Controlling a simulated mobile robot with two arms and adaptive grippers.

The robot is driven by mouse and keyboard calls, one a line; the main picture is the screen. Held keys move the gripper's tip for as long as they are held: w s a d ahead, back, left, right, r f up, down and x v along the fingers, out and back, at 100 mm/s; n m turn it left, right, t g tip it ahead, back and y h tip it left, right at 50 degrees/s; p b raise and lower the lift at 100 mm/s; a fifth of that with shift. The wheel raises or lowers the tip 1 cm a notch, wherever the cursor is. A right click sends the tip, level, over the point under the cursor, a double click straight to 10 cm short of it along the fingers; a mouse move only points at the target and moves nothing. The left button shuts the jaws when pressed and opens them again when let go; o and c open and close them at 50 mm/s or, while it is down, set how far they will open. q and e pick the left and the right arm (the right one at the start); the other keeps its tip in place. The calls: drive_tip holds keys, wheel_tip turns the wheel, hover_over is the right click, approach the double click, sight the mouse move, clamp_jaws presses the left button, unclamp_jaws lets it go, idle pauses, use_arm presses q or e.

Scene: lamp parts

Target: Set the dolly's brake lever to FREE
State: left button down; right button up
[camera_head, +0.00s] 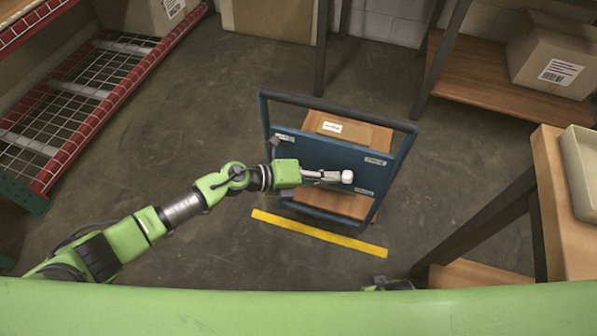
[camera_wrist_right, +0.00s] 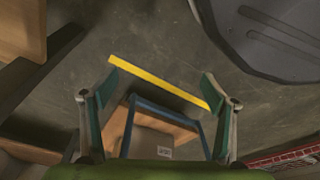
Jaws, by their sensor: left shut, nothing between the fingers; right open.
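The blue dolly (camera_head: 340,117) stands on the floor in the middle of the head view, with a panel across its frame and small labels too small to read. A white round knob (camera_head: 347,176), seemingly the brake lever's end, shows in front of the panel between two labels at its right. My left gripper (camera_head: 332,175) is shut and empty, its tips at or beside the knob; I cannot tell whether they touch. The rest of the lever is hidden. My right gripper (camera_wrist_right: 161,81) is open and empty in the right wrist view, with the dolly's blue frame (camera_wrist_right: 168,106) beyond its fingers.
A carton (camera_head: 358,132) rides on the dolly. A yellow floor strip (camera_head: 320,234) lies in front of it. A red-edged wire rack (camera_head: 75,105) stands left, a wooden shelf (camera_head: 480,85) back right, and a wooden table (camera_head: 555,200) right. Floor around the dolly is mostly clear.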

use_arm(q)
drive_tip(key=shift+d, duration=0.15)
use_arm(e)
drive_tip(key=shift+s+d+f, duration=0.1)
drive_tip(key=shift+s+f, duration=0.25)
drive_tip(key=shift+f, duration=0.2)
drive_tip(key=shift+s+f, duration=0.3)
drive_tip(key=shift+f, duration=0.25)
use_arm(q)
drive_tip(key=v, duration=1.2)
